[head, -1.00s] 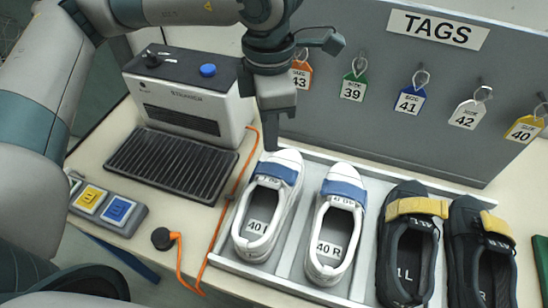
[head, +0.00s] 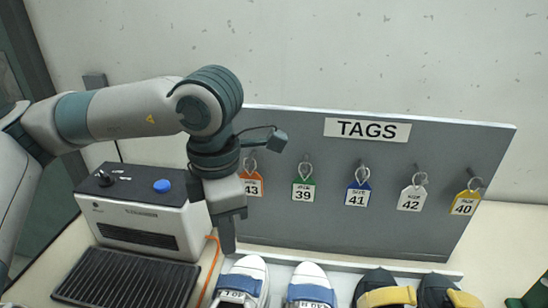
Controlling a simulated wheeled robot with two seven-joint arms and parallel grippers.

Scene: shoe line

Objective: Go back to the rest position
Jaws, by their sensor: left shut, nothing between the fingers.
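My left gripper (head: 228,240) hangs pointing down, its fingers shut and empty. In the head view it is just right of the grey machine and in front of the tag board, above and behind the white shoes. My left arm comes in from the left at about the board's height. My right gripper is not in view.
A grey machine (head: 128,221) with a blue button and black ribbed plate (head: 125,283) stands left. The tag board (head: 335,208) carries several size tags. White shoes (head: 242,275) and black shoes (head: 376,283) show at the bottom, cut off by the frame.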

